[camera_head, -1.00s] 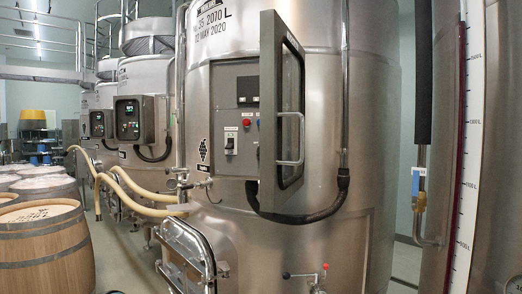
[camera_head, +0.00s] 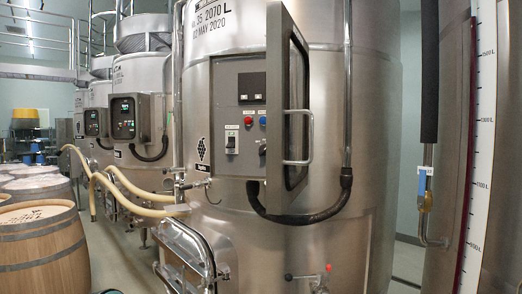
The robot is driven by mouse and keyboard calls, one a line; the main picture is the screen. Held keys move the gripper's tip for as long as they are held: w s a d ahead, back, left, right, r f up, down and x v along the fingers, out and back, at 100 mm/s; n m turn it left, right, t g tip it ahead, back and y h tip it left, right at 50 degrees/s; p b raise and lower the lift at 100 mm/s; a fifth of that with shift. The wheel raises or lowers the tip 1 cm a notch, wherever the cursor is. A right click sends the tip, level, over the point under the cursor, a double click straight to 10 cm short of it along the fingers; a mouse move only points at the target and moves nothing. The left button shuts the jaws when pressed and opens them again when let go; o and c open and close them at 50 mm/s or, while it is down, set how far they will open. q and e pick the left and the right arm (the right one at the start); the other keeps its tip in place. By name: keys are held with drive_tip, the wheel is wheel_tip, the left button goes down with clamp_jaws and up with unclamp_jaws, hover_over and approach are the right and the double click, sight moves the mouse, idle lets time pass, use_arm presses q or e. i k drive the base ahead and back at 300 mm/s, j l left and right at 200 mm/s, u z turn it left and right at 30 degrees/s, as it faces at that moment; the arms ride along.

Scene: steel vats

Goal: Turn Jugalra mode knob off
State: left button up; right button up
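A grey control panel (camera_head: 224,113) is set in the front of the large steel vat (camera_head: 330,115). Its glazed door (camera_head: 297,110) stands open to the right, with a bar handle (camera_head: 309,138). The panel carries two dark displays (camera_head: 252,86), a red button (camera_head: 248,120), a blue button (camera_head: 263,120) and a switch (camera_head: 231,139) at lower left. A dark knob (camera_head: 263,148) shows at lower right, partly hidden by the door edge. I cannot read which way it points or its label. Neither of my grippers is in view.
A steel hatch (camera_head: 187,252) and pale hoses (camera_head: 130,188) jut out at the vat's lower left. A red-tipped valve (camera_head: 327,268) sits low in front. Wooden barrels (camera_head: 42,245) stand at left, and a level gauge (camera_head: 478,150) at right.

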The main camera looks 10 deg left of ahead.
sight(262, 149)
drive_tip(key=i+j, duration=0.2)
drive_tip(key=j, duration=0.15)
drive_tip(key=i+j, duration=0.2)
drive_tip(key=j, duration=0.2)
drive_tip(key=i+j+z, duration=0.1)
drive_tip(key=j, duration=0.25)
drive_tip(key=i+j, duration=0.45)
drive_tip(key=j, duration=0.3)
drive_tip(key=z, duration=0.05)
